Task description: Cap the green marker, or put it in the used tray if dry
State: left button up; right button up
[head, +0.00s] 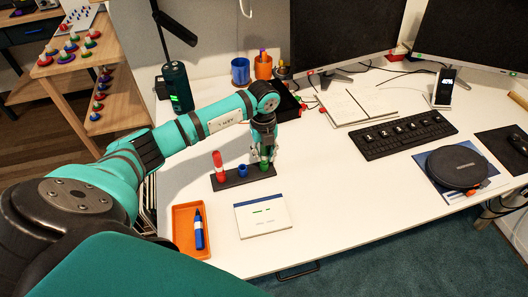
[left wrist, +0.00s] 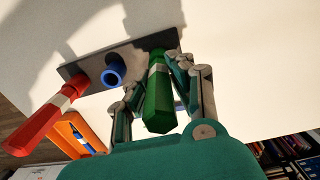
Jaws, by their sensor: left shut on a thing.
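My left gripper (head: 264,150) (left wrist: 154,95) is shut around the green marker (left wrist: 158,95). The marker is upright, its lower end at the right slot of the dark rack (head: 233,183) (left wrist: 100,58), where green (head: 264,166) shows in the head view. Whether it is fully seated in a cap is hard to tell. A red marker (head: 218,165) (left wrist: 42,120) stands in the left slot. An open blue cap (head: 242,171) (left wrist: 113,76) sits in the middle slot, empty. The orange tray (head: 181,215) (left wrist: 68,129) holds a blue marker (head: 198,228). My right gripper is out of view.
A white pad (head: 263,221) with short green strokes lies in front of the rack. A keyboard (head: 408,135), notebook (head: 358,104), round black case (head: 457,167) and pen cups (head: 240,71) stand farther off. The desk right of the pad is clear.

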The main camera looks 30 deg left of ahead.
pick_arm(q)
jog(key=shift+f, duration=0.1)
jog(key=o, duration=0.9)
jog(key=shift+o, duration=0.2)
jog(key=shift+r, duration=0.3)
notch_tip(320, 180, up, 12)
jog(key=shift+a+f, duration=0.1)
jog(key=shift+f, duration=0.15)
jog(key=shift+s+f, duration=0.1)
